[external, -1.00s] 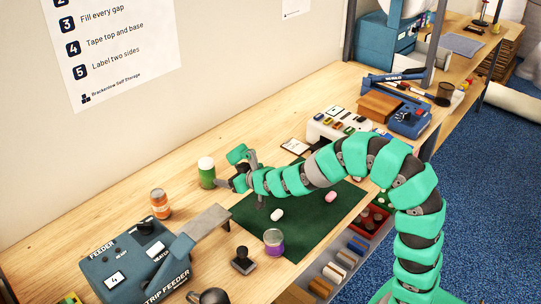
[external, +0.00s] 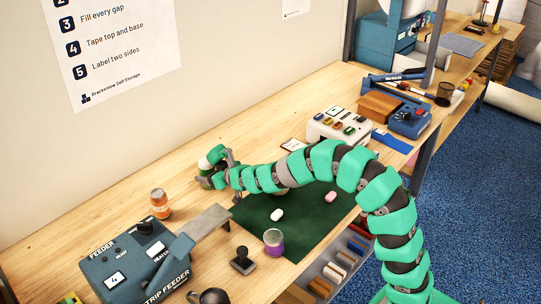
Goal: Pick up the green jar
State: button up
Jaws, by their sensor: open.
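The green jar (external: 204,164) stands on the bench near the wall; only part of its white lid shows clearly, and my gripper hides most of its body. My gripper (external: 211,168) is open and right at the jar, with one finger behind it and the other in front in this view. I cannot tell whether the fingers touch it.
The strip feeder (external: 135,265) and a black stamp (external: 242,261) are at front left. Bare bench lies along the wall.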

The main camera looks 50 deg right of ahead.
jog(key=x, duration=0.2)
jog(key=shift+w+f, duration=0.2)
jog(key=c, duration=1.2)
jog(key=shift+r, duration=0.15)
